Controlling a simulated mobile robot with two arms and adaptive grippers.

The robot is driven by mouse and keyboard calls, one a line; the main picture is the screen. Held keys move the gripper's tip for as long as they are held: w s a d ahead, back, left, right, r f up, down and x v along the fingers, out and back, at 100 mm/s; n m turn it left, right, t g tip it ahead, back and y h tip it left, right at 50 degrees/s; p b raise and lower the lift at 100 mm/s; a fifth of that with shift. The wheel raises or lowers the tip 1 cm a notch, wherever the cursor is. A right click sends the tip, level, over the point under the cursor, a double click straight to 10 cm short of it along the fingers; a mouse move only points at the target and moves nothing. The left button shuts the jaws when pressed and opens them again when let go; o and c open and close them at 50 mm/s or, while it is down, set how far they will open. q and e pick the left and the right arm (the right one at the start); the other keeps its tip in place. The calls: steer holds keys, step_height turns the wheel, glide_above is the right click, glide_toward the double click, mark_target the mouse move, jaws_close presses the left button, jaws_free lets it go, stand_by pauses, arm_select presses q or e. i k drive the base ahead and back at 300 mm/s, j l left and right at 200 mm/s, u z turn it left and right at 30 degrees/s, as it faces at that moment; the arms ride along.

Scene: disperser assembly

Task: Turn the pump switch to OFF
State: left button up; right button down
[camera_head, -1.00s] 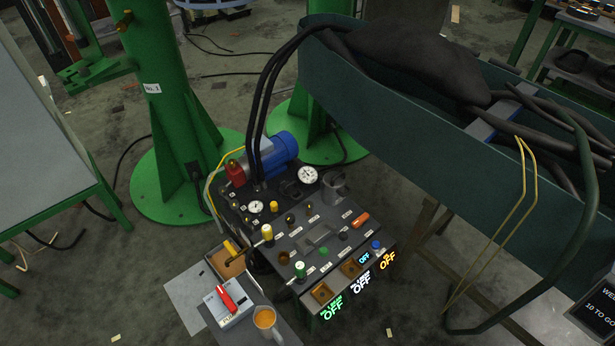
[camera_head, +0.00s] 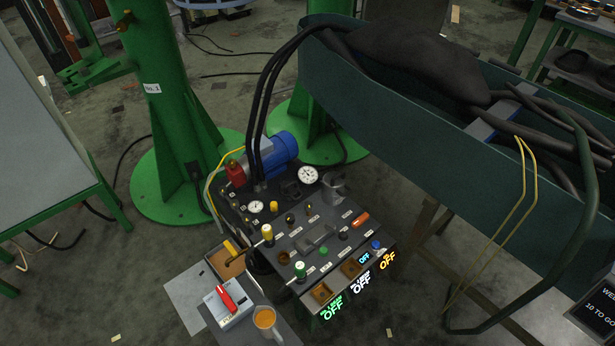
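The dark control panel (camera_head: 310,264) stands in the middle of the head view, with several small knobs, levers and labels on top. A blue knob (camera_head: 376,244) is at its right front corner, and an orange-red switch (camera_head: 361,220) is at its right edge. Glowing orange OFF text (camera_head: 387,261), white OFF text (camera_head: 360,284), green OFF text (camera_head: 332,309) and a small blue OFF text (camera_head: 364,258) show along the front. Neither of my grippers is in view.
A side shelf holds a mug (camera_head: 265,319) and a white box with a red handle (camera_head: 228,302). A dark green trough (camera_head: 430,165) stands at right, green columns (camera_head: 170,100) behind.

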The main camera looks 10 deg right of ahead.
mark_target(227, 300)
steer(key=u, duration=0.75)
